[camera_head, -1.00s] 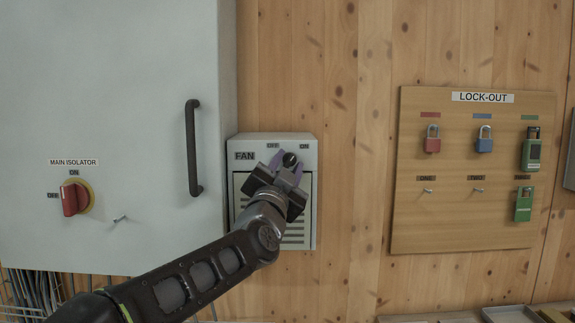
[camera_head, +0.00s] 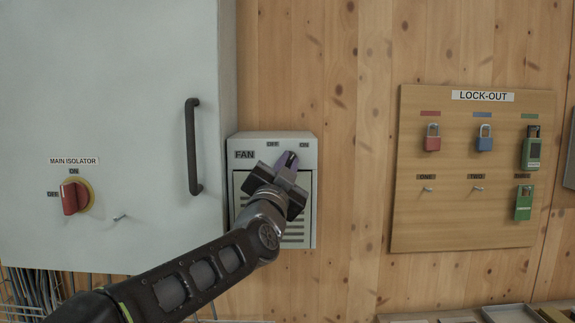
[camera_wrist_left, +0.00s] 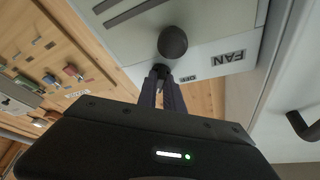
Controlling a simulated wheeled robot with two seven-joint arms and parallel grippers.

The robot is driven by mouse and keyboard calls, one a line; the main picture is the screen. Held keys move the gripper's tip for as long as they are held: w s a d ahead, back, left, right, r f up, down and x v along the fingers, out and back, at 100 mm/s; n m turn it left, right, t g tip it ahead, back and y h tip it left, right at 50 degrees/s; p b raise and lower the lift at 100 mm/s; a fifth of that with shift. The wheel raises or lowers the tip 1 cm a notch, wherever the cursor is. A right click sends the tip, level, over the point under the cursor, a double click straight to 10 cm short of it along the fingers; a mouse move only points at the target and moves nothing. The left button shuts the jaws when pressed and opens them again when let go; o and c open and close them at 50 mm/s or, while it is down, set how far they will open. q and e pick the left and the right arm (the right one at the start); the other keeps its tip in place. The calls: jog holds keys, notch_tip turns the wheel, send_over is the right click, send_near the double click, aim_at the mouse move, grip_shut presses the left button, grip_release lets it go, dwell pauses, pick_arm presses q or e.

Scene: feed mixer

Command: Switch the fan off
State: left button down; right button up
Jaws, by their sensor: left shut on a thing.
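The fan box (camera_head: 309,190) is a pale grey box with slats, and the labels OFF and ON stand along its top edge. My left gripper (camera_head: 288,159) reaches in front of it, its fingertips just below and between the two labels. Its narrow purple fingers are close together on a small dark part of the fan switch (camera_wrist_left: 160,71). A round dark knob (camera_wrist_left: 172,42) on the panel shows just beyond the fingertips in the left wrist view. The gripper hides most of the switch in the head view, so its exact setting cannot be told. My right gripper is not in view.
A grey cabinet (camera_head: 120,45) with a black handle (camera_head: 193,147) and a red main isolator switch (camera_head: 74,198) stands close to the left. A wooden lock-out board (camera_head: 470,220) with padlocks hangs to the right. The wooden wall between is bare.

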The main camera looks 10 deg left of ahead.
pick_arm(q)
jog(key=shift+f+n+y, duration=0.1)
jog(key=shift+n+y, duration=0.3)
jog(key=shift+n, duration=0.3)
jog(key=n+y, duration=0.1)
jog(key=n, duration=0.1)
jog(key=shift+n+b, duration=0.4)
jog(key=n+y, duration=0.1)
jog(key=n, duration=0.1)
jog(key=n+y, duration=0.1)
jog(key=n, duration=0.2)
jog(key=shift+d+y, duration=0.2)
jog(key=shift+y, duration=0.2)
jog(key=n+y, duration=0.1)
jog(key=n, duration=0.1)
jog(key=n+y, duration=0.2)
jog(key=n, duration=0.1)
jog(key=shift+w+d+n+g, duration=0.1)
jog(key=shift+n+g, duration=0.2)
jog(key=shift+d+n+g+y+p, duration=0.15)
jog(key=shift+n+g+y, duration=0.2)
jog(key=shift+n, duration=0.55)
jog(key=shift+a+n+g+y+p, duration=0.1)
jog(key=shift+n+g+y, duration=0.25)
jog(key=shift+n, duration=0.55)
jog(key=shift+d+n+g+y+p, duration=0.15)
jog(key=shift+n+g+y, duration=0.2)
jog(key=shift+n, duration=0.55)
jog(key=shift+a, duration=0.1)
